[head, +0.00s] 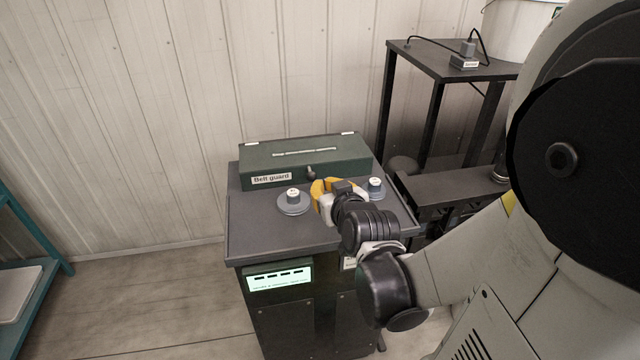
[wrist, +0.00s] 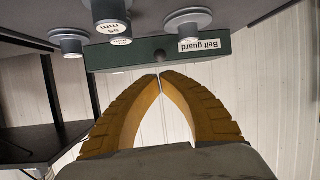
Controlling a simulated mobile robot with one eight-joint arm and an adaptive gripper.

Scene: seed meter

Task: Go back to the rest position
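My gripper (head: 320,188) is over the top of the dark cabinet (head: 258,236), in front of the green belt guard box (head: 315,160). Its yellow fingers meet at the tips (wrist: 159,76) in the wrist view, which is upside down. Nothing shows between them. The belt guard's dark knob (head: 311,172) is close behind the fingertips; the wrist view shows it (wrist: 160,56) just beyond them. I cannot tell whether they touch. The belt guard looks closed. A grey dial (head: 293,204) stands left of my gripper and another (head: 375,190) to its right.
The wrist view shows a third knob, labelled 50 mm (wrist: 112,18). A lit display (head: 279,277) is on the cabinet front. A black stand (head: 430,62) with a cabled device (head: 464,62) is behind right. A teal shelf (head: 28,232) stands left, with open floor (head: 150,300) between.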

